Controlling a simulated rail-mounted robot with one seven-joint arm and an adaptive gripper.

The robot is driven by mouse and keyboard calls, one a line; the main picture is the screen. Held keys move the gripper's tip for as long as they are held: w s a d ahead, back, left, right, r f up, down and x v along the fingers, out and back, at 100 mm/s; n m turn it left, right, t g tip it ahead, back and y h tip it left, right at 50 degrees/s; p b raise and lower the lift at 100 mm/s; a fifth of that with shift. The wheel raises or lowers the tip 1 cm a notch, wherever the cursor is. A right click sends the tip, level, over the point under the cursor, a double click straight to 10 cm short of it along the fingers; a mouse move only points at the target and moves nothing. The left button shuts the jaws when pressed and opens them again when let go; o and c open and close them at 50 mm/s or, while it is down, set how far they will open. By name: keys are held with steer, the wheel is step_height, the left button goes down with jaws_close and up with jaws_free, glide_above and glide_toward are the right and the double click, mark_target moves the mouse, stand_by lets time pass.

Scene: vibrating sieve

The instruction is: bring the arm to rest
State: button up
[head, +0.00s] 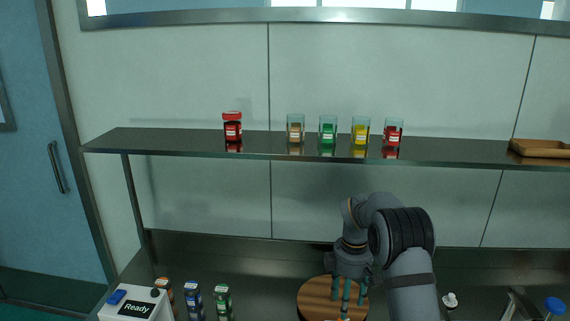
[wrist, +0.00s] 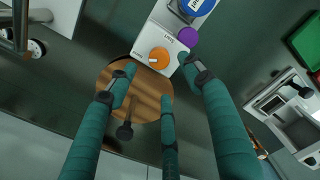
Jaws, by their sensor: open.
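My gripper (head: 347,292) has teal fingers and points down over a round wooden board (head: 312,297) on the counter in the head view. In the wrist view my gripper's (wrist: 158,80) fingers are spread apart with nothing between them. The round wooden board (wrist: 145,103) lies beneath the fingertips, partly hidden by them. My arm reaches in from the bottom of the head view and is bent at the wrist.
A white device with an orange knob (wrist: 159,58) stands beside the board. A shelf (head: 190,143) above holds a red-lidded jar (head: 232,128), several glass jars and a wooden tray (head: 540,148). A "Ready" box (head: 137,307) and several jars stand lower left.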

step_height(320, 180, down, 10)
steer(key=shift+r, duration=0.2)
steer(key=shift+w+r+m, duration=0.15)
steer(key=shift+w+m, duration=0.1)
steer(key=shift+m, duration=0.55)
steer(key=m, duration=0.3)
steer(key=shift+s+r+m, duration=0.1)
steer(key=shift+m, duration=0.3)
steer(key=m, duration=0.6)
steer(key=shift+p, duration=0.35)
steer(key=m+p, duration=0.2)
steer(key=m, duration=0.4)
steer(key=shift+r+p, duration=0.15)
steer(key=shift+p, duration=0.15)
steer(key=m+p, duration=0.2)
steer(key=m, duration=0.1)
steer(key=shift+m, duration=0.3)
steer(key=shift+m+p, duration=0.55)
steer(key=shift+m, duration=0.35)
steer(key=shift+f, duration=0.2)
steer(key=shift+s+d, duration=0.1)
steer(key=shift+d, duration=0.05)
